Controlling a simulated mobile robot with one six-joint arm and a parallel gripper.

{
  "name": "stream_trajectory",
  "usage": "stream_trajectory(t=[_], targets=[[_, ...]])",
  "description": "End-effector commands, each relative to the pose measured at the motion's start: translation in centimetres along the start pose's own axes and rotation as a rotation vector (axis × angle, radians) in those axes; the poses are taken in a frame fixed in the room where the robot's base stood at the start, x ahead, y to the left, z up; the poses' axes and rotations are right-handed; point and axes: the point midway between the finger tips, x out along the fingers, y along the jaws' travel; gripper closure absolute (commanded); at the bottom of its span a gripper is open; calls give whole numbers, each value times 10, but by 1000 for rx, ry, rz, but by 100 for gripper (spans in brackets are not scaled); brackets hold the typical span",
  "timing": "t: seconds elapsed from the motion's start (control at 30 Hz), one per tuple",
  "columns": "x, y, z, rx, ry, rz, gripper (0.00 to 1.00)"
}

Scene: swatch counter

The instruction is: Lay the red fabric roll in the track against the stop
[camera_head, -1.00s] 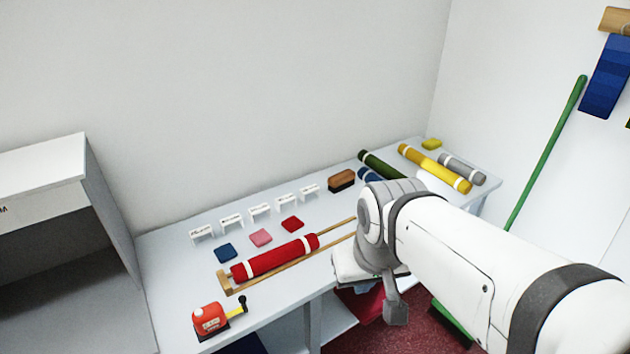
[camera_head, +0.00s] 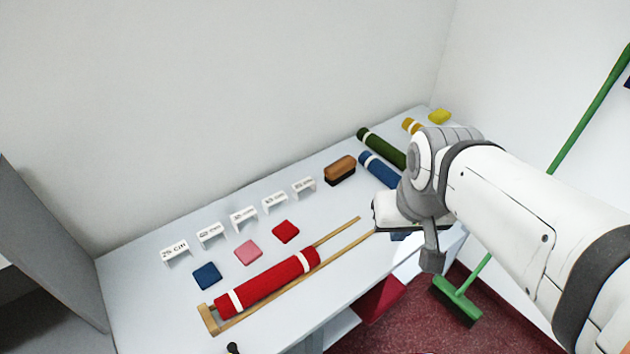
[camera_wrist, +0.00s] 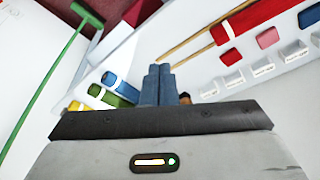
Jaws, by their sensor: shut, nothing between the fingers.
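The red fabric roll (camera_head: 268,282), with a white band near each end, lies lengthwise in the wooden track (camera_head: 336,250) between its two rails. Its left end is at the wooden stop (camera_head: 208,319); I cannot tell if they touch or a thin gap is left. In the wrist view the roll (camera_wrist: 246,17) shows in part at the top right, well apart from my gripper. My gripper (camera_wrist: 159,78) is shut and empty, its blue-grey fingers together.
Blue (camera_head: 207,275), pink (camera_head: 248,252) and red (camera_head: 285,231) swatches and several white label stands (camera_head: 243,218) lie behind the track. A brown brush (camera_head: 340,170) and green (camera_head: 381,148), blue (camera_head: 379,169) and yellow (camera_head: 412,126) rolls lie farther right. A green broom (camera_head: 457,301) stands on the floor.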

Motion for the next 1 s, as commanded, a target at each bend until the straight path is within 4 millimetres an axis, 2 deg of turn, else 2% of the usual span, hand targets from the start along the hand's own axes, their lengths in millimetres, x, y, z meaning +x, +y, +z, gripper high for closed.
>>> stream_trajectory(t=[0.17,0.27,0.4,0.6,0.8,1.0], targets=[[10,1,-12,68,-26,-8,100],[26,-7,-28,194,-67,-8,100],[60,-28,-58,430,-135,11,100],[111,-62,-89,739,-211,70,100],[143,-83,-102,920,-243,118,100],[159,-87,-101,965,-249,131,100]])
